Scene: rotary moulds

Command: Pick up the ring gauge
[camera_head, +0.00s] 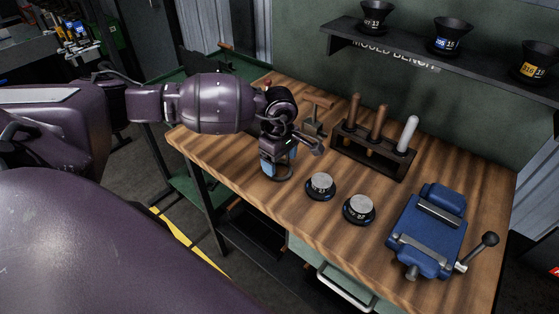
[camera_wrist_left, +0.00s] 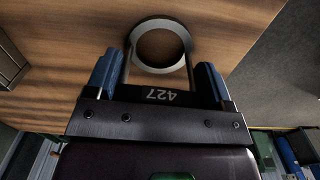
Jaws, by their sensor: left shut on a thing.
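The ring gauge (camera_wrist_left: 160,21) is a pale grey metal ring with an open centre. In the left wrist view it sits between the fingertips of my left gripper (camera_wrist_left: 160,62), which is shut on it. In the head view my left gripper (camera_head: 278,165) points down over the left part of the wooden bench, and the ring's dark lower edge (camera_head: 283,178) shows under the fingers. The ring is at or just above the bench top; I cannot tell whether it touches. My right gripper is not in view.
On the bench (camera_head: 240,140), two dark round pieces with silver tops (camera_head: 320,184) (camera_head: 359,207) stand right of the gripper. A rack (camera_head: 372,151) with upright handles is behind them. A blue vise (camera_head: 430,232) stands at the right. Black cups sit on a shelf (camera_head: 400,55).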

